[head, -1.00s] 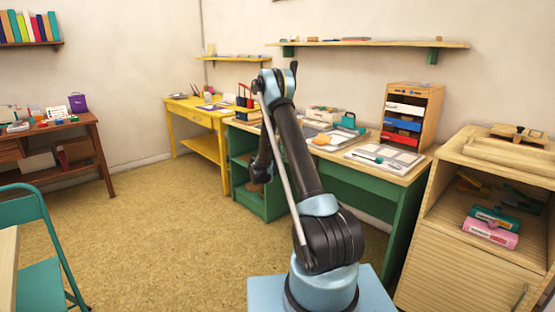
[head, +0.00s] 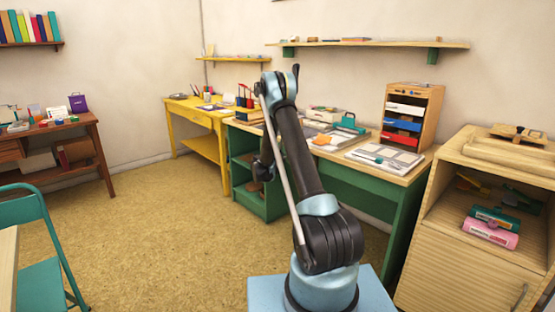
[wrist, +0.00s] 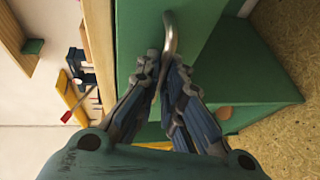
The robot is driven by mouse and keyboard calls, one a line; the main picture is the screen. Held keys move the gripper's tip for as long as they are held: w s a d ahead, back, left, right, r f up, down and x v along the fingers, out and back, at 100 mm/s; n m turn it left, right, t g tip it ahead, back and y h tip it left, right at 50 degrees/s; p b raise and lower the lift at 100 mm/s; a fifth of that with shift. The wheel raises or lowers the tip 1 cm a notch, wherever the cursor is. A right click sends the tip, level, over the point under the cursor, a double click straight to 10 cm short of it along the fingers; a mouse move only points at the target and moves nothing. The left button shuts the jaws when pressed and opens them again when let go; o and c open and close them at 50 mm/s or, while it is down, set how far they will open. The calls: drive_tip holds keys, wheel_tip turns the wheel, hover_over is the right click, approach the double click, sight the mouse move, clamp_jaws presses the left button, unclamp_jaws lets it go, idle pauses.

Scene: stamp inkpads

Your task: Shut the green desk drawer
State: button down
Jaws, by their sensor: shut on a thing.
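In the wrist view, a bent metal handle (wrist: 169,32) stands out from the green drawer front (wrist: 190,60). My gripper (wrist: 163,62) has its two fingers closed around this handle. How far the drawer stands out cannot be told from this view. In the head view, the green desk (head: 400,200) with a light wooden top stands behind my arm. My arm hides the drawer and its handle there, and the gripper cannot be made out clearly.
The desk top holds trays, a teal box (head: 349,123) and a wooden drawer organiser (head: 411,115). A yellow table (head: 205,146) stands to its left. A light wooden cabinet (head: 450,265) stands at right and a teal chair (head: 40,255) at left. The floor between is clear.

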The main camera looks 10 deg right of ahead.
drive_tip(key=shift+w+d, duration=0.5)
drive_tip(key=shift+d, duration=0.2)
drive_tip(key=shift+w+d, duration=0.5)
drive_tip(key=shift+d, duration=0.2)
drive_tip(key=c, duration=1.8)
unclamp_jaws()
drive_tip(key=shift+f, duration=0.15)
drive_tip(key=shift+o, duration=0.4)
drive_tip(key=v, duration=1.2)
